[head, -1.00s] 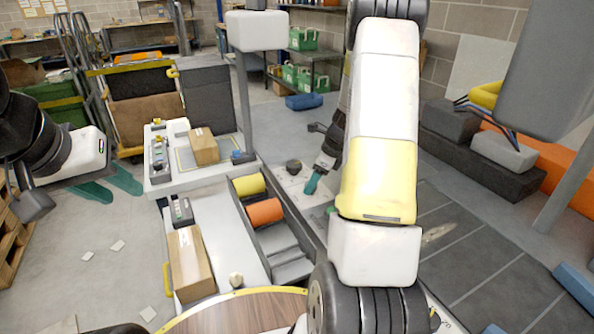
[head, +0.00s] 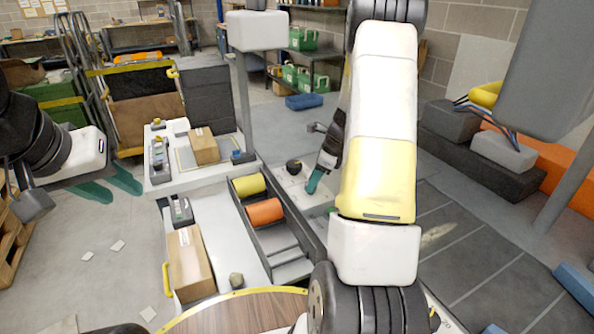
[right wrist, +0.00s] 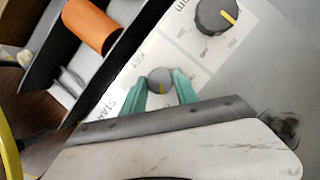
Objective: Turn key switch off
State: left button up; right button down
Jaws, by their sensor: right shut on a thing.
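My right gripper (right wrist: 160,88) has its green fingers on either side of a small grey round knob (right wrist: 159,80) with a yellow mark, and is shut on it. The knob sits on a white panel (right wrist: 140,70); I cannot tell whether it is the key switch. A larger dark knob (right wrist: 216,16) with a yellow mark is at the upper right, beside lettering. In the head view the right gripper (head: 312,184) is at the panel, just right of the dark knob (head: 294,166); its small knob is hidden there. My left gripper (head: 112,187) is open and empty, over the floor.
Left of the panel is a grey trough with a yellow roller (head: 248,185) and an orange roller (head: 265,212). Cardboard boxes lie on the white bench, one in front (head: 190,264) and one behind (head: 204,146). A grey post (head: 243,100) stands behind.

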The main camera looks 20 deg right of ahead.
jog(key=n, duration=0.2)
jog(key=n+g, duration=0.1)
jog(key=n, duration=0.1)
jog(key=shift+w+g+y, duration=0.2)
jog(key=shift+g+y, duration=0.1)
jog(key=n+g, duration=0.1)
jog(key=n, duration=0.3)
jog(key=n+g, duration=0.2)
jog(key=n, duration=0.2)
jog(key=shift+w, duration=0.15)
jog(key=shift+a+n+g+h, duration=0.1)
jog(key=shift+n+g+h, duration=0.3)
jog(key=shift+n, duration=0.7)
jog(key=shift+n+g+h, duration=0.3)
jog(key=shift+n+h, duration=0.2)
jog(key=shift+n, duration=0.6)
jog(key=c, duration=0.9)
grip_release()
jog(key=shift+c, duration=0.2)
